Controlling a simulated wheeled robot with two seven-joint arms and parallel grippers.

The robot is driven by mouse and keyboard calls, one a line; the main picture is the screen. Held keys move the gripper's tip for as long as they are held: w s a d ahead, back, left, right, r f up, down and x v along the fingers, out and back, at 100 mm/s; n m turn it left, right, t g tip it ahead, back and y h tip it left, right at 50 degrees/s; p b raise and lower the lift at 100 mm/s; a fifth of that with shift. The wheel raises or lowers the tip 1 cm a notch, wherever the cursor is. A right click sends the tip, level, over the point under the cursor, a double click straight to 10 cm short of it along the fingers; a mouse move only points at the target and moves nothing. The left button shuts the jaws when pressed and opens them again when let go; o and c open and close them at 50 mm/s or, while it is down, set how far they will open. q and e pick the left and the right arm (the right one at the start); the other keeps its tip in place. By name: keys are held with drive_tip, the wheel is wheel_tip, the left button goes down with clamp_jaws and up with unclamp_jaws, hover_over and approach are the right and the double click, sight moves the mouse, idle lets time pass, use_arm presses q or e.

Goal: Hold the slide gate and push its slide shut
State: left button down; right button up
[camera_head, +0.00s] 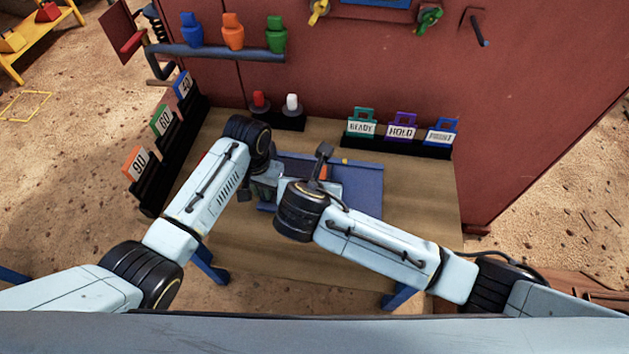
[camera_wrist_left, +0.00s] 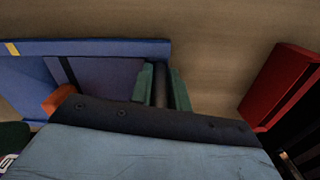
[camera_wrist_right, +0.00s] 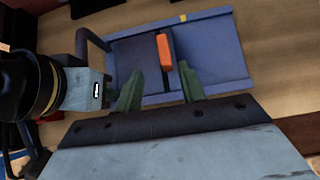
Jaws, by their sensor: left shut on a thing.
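The slide gate (camera_head: 366,185) is a flat blue frame on the table, also in the right wrist view (camera_wrist_right: 228,30). Its darker slide (camera_wrist_right: 140,52) covers the frame's left part, with an orange-topped tab (camera_wrist_right: 164,50) standing up at its right end. My left gripper (camera_wrist_left: 160,75) is shut on a dark bar handle at the frame's left end; the bar shows between its green fingers. My right gripper (camera_wrist_right: 160,80) is open above the gate, its fingers apart to the left and right of the tab. I cannot tell whether they touch it. My wrists hide part of the gate in the head view.
Number signs (camera_head: 163,120) stand in a black rack at the left. Signs READY, HOLD and another (camera_head: 401,130) stand at the back right. A red button and a white button (camera_head: 292,102) sit behind the gate. A red wall (camera_head: 400,70) rises behind. The front table is clear.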

use_arm(q)
drive_tip(key=shift+a, duration=0.1)
drive_tip(key=c, duration=1.3)
unclamp_jaws()
drive_tip(key=shift+o, duration=0.2)
